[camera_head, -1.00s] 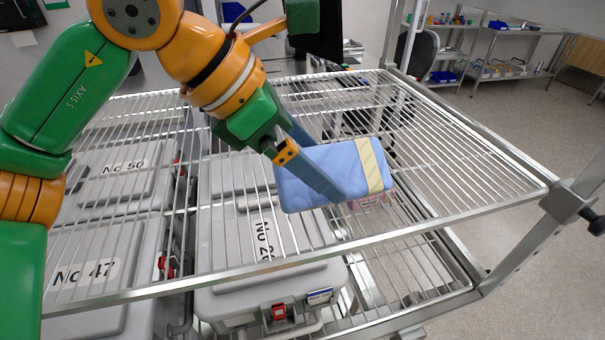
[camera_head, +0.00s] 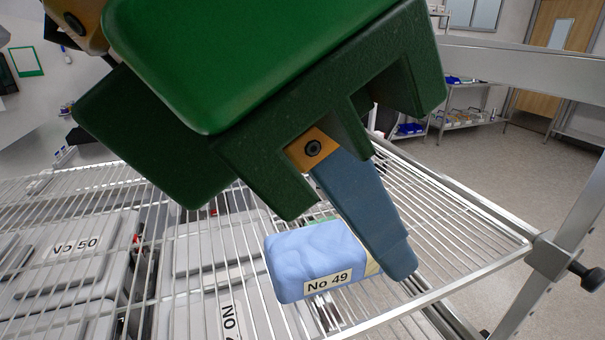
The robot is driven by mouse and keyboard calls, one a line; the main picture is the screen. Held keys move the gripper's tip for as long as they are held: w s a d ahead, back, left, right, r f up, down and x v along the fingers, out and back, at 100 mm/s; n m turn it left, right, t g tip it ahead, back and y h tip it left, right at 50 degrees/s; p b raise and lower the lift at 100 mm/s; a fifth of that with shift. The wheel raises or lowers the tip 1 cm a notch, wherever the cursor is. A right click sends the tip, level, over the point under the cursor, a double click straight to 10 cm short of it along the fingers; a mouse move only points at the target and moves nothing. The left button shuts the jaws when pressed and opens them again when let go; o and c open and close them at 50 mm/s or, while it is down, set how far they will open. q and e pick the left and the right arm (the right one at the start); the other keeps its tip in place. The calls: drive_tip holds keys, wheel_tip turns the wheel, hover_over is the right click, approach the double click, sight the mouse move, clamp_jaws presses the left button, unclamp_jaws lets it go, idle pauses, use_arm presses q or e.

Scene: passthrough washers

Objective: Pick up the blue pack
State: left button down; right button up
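The blue pack (camera_head: 299,262) sits at the wire shelf, its front face showing a white "No 49" label. A pale yellow band shows at its right end, partly covered by my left gripper. My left gripper (camera_head: 398,262) looms large and close to the camera, coming down from the top. One blue-grey finger shows clearly, crossing in front of the pack's right end. The gripper looks nearer to the camera than the pack and apart from it. A second finger cannot be made out, so its opening is unclear. My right gripper is not in view.
The wire shelf (camera_head: 455,208) has a raised metal rail and post at the right. Shelving with blue bins (camera_head: 410,129) stands far back. Open floor lies to the right.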

use_arm(q)
drive_tip(key=shift+w+d, duration=0.15)
drive_tip(key=shift+w, duration=0.1)
drive_tip(key=c, duration=0.6)
unclamp_jaws()
drive_tip(key=shift+s, duration=0.25)
drive_tip(key=shift+o, duration=1.4)
drive_tip(key=shift+w, duration=0.1)
